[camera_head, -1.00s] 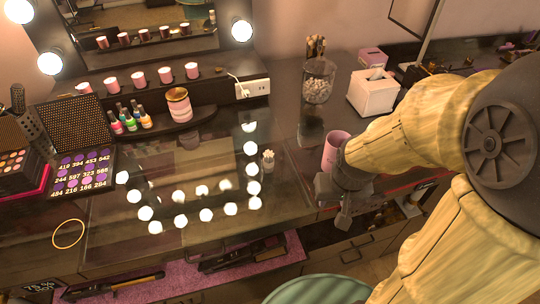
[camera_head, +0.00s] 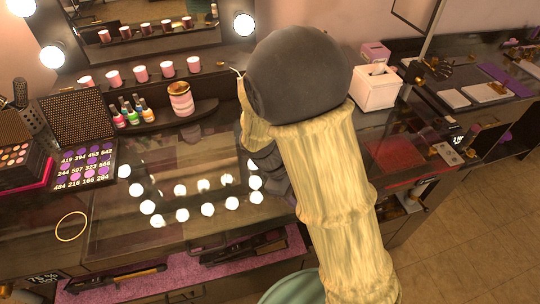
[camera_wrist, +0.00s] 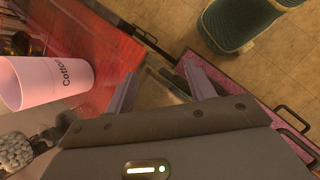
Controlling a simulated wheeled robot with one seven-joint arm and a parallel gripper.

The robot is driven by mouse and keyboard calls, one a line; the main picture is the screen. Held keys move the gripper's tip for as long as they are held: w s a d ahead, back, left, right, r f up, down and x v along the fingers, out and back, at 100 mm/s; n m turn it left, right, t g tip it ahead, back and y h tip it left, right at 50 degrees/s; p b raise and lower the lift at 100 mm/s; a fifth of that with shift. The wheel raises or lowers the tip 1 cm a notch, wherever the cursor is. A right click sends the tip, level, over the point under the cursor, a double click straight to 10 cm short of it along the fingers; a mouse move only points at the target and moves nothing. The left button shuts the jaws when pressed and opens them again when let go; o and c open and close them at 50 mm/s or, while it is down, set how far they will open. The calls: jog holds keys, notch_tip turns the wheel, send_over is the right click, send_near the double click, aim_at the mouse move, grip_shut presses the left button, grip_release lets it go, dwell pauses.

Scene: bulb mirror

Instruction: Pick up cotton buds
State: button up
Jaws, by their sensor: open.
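My gripper (camera_wrist: 158,88) is open and empty in the wrist view, its two fingers spread over the table's front edge. A pale pink cup (camera_wrist: 45,82) printed "Cotton" stands on the red, glossy surface to the left of the fingers, apart from them. The rest of its print is not readable, and no buds show in it. In the head view my arm covers the cup and the small bundle of white-tipped sticks seen there earlier. The bundle does not show in either current view. My gripper's fingers are hidden in the head view.
A jar of white cotton balls (camera_wrist: 15,150) is close beside my wrist. A white tissue box (camera_head: 376,88), a striped jar (camera_head: 181,99), nail polish bottles (camera_head: 131,110) and an eyeshadow palette (camera_head: 84,165) stand around. A green chair (camera_wrist: 235,25) is before the table. The tabletop at front left is mostly clear.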

jog(key=w+a+n+t+h, duration=0.1)
jog(key=a+n+h, duration=0.1)
jog(key=w+a+n+t+h, duration=0.1)
jog(key=a+n, duration=0.2)
jog(key=w+a+n+t+h, duration=0.2)
jog(key=a, duration=0.1)
jog(key=shift+a+f+n+h, duration=0.15)
jog(key=shift+f+n+h, duration=0.15)
jog(key=shift+f, duration=0.05)
jog(key=a+n+t, duration=0.1)
jog(key=a, duration=0.1)
jog(key=a+n+t+h, duration=0.1)
jog(key=a, duration=0.1)
jog(key=a+r+n+t, duration=0.1)
jog(key=a+t, duration=0.1)
jog(key=shift+w+a+n+h, duration=0.2)
jog(key=shift+w+n+h, duration=0.1)
jog(key=shift+w, duration=0.1)
jog(key=a+n+t, duration=0.1)
jog(key=a, duration=0.1)
jog(key=a+r+n+t, duration=0.1)
jog(key=a+t, duration=0.1)
jog(key=s+a+n+t, duration=0.1)
jog(key=a, duration=0.1)
jog(key=shift+a+r+t, duration=0.15)
jog(key=shift+a+t, duration=0.15)
jog(key=shift+d, duration=0.1)
jog(key=shift+w, duration=0.1)
